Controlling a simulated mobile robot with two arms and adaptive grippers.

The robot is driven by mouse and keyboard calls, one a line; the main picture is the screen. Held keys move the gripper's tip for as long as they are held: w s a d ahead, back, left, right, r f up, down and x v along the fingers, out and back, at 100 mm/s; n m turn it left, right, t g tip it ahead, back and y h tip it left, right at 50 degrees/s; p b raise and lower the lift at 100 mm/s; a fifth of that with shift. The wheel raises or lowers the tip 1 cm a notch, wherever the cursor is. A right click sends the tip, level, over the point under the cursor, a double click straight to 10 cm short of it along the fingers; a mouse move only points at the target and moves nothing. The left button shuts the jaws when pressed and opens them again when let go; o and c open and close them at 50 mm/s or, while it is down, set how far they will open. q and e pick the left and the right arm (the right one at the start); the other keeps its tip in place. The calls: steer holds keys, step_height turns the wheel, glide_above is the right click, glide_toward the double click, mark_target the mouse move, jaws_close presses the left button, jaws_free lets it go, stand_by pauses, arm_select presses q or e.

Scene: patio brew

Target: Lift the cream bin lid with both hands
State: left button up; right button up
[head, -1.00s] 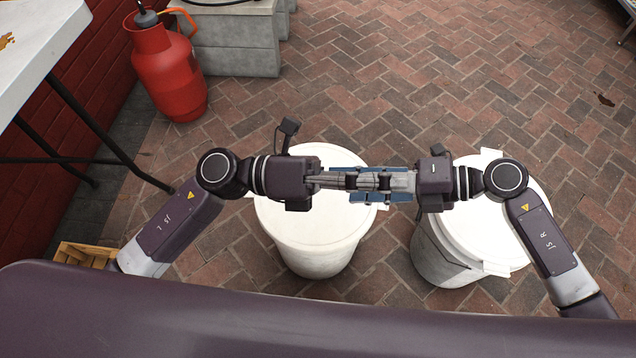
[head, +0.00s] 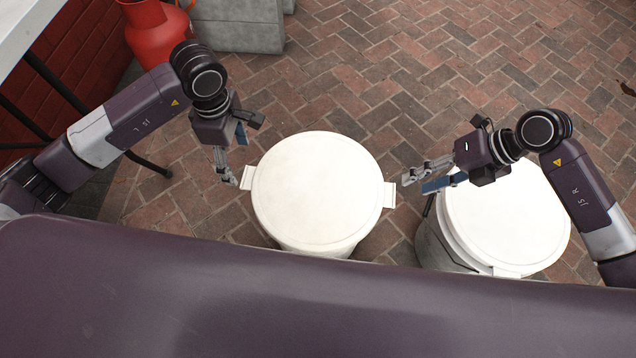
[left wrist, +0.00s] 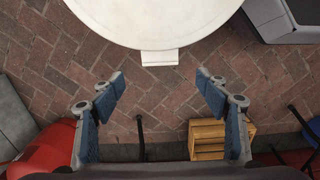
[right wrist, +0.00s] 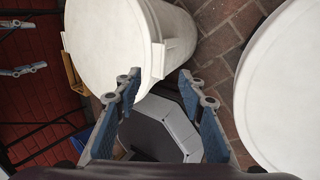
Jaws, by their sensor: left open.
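The cream bin lid (head: 317,185) lies flat on the middle bin, with a tab handle on its left (head: 246,178) and another on its right (head: 389,194). My left gripper (head: 236,164) is open and empty, just beside the left tab and not touching it. The left wrist view shows that tab (left wrist: 160,57) ahead of the spread blue-padded fingers. My right gripper (head: 414,182) is open and empty, to the right of the right tab with a gap. In the right wrist view the right tab (right wrist: 157,60) shows beyond the fingers.
A second pale lidded bin (head: 508,220) stands to the right, partly under my right gripper and arm. A red gas bottle (head: 155,38) and grey blocks (head: 238,25) stand at the back left. A wooden crate (left wrist: 207,138) shows in the left wrist view. Brick floor behind the bins is clear.

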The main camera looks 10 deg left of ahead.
mark_target(245, 176)
arm_select(q)
steer(key=shift+f, duration=3.9)
arm_select(e)
steer(key=shift+x, duration=3.9)
arm_select(q)
steer(key=shift+c, duration=0.6)
arm_select(e)
steer(key=shift+c, duration=0.7)
arm_select(q)
steer(key=c, duration=0.8)
arm_select(e)
steer(key=c, duration=0.7)
arm_select(q)
steer(key=c, duration=0.4)
arm_select(e)
jaws_close()
